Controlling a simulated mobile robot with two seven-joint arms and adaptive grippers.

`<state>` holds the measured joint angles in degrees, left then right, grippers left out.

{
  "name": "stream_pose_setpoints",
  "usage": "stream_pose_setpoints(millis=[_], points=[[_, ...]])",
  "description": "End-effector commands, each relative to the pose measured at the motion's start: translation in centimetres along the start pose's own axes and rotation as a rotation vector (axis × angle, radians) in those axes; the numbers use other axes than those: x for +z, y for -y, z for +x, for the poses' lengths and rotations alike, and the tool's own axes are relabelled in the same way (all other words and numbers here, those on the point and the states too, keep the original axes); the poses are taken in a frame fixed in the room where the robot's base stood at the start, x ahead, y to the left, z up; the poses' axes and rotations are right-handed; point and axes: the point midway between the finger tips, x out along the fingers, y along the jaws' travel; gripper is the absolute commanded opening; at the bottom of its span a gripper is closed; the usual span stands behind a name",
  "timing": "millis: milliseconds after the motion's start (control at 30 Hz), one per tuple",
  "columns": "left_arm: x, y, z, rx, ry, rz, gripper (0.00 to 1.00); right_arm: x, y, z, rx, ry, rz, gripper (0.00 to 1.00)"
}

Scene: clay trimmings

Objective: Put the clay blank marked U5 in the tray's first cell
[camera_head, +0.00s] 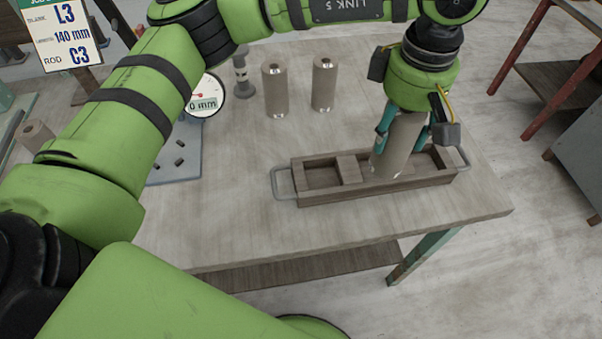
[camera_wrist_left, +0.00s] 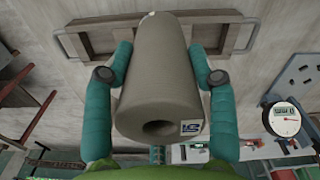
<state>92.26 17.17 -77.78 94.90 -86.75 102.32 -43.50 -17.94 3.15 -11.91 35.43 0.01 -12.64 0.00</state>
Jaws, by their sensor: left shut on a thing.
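My left gripper (camera_head: 403,138) has its teal fingers shut around a grey-brown clay blank (camera_head: 397,150), held nearly upright with a slight tilt. In the left wrist view the blank (camera_wrist_left: 160,75) shows a hole in its near end and a small blue and white label, too small to read surely. The wooden tray (camera_head: 375,194) lies on the table with wire handles at both ends. An empty cell shows at its left. The blank's lower end overlaps the tray's middle part; I cannot tell whether it touches. My right gripper is not in view.
Two more blanks (camera_head: 274,88) (camera_head: 324,83) stand upright behind the tray. A dial gauge (camera_head: 204,95) and a blue-grey plate (camera_head: 178,168) with small dark pegs are at left. A card (camera_head: 68,35) reads L3, 140 mm, C3. The table front is clear.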

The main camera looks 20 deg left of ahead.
Motion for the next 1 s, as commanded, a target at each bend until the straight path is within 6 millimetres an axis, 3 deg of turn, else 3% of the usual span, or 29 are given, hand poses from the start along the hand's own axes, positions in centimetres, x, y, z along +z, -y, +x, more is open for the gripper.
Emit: stream_pose_setpoints(millis=[133, 400, 633, 833, 1000], points=[[-0.9, 1.0, 0.7, -0.005, -0.002, 0.03, 0.0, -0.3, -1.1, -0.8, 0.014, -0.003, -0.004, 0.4], [-5.8, 4.4, 4.0, -0.006, -0.002, 0.025, 0.0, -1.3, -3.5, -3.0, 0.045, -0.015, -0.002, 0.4], [-8.7, 6.3, 6.2, -0.002, -0.002, 0.027, 0.0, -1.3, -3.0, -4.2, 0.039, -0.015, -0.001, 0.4], [-9.2, 6.7, 7.3, -0.002, -0.001, 0.029, 0.0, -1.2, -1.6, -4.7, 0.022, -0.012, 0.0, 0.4], [-9.2, 6.7, 9.7, -0.005, -0.001, 0.027, 0.0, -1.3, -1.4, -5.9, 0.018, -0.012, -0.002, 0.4]])
